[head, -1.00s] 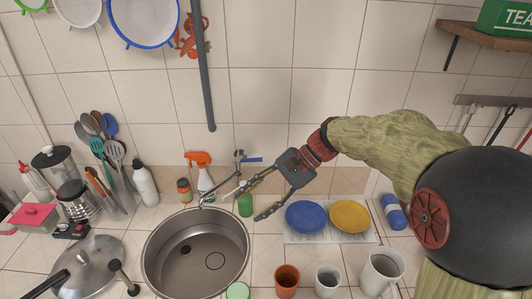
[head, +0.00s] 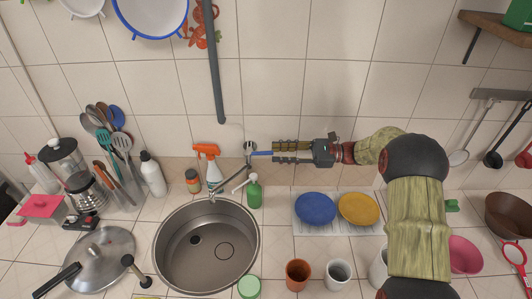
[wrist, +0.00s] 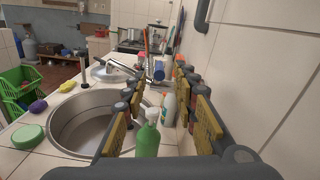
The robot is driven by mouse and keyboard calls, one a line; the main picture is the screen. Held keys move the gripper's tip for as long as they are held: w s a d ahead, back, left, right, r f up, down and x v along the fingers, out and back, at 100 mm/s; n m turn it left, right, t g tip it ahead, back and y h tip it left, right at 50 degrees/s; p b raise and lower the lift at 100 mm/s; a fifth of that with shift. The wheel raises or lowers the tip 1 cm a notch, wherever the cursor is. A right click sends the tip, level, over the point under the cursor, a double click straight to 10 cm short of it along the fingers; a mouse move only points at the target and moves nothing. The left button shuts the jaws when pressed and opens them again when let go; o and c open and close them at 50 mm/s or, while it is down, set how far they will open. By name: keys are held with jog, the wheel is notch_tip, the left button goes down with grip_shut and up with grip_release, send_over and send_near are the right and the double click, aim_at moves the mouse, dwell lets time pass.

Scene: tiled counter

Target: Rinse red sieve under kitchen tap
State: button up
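A red sieve (head: 514,253) lies at the right edge of the counter in the head view, partly cut off by the frame. The kitchen tap (head: 250,148) is on the wall behind the round metal sink (head: 170,262), its spout over the sink; no water shows. Its blue lever (head: 262,153) points right towards my gripper. My gripper (head: 275,152) is level at the lever's end, pointing left. In the wrist view, the fingers are apart, with the blue lever (wrist: 158,70) seen between them. I cannot tell whether they touch it.
A green soap bottle (head: 254,193) stands just below my gripper, a spray bottle (head: 208,167) left of it. A rack with a blue plate (head: 315,208) and a yellow plate (head: 358,208) is right of the sink. Cups stand in front. A grey pipe (head: 214,70) hangs above.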

aim_at(252, 153)
jog(key=shift+a, duration=2.7)
jog(key=c, duration=0.3)
jog(key=c, duration=0.4)
grip_shut()
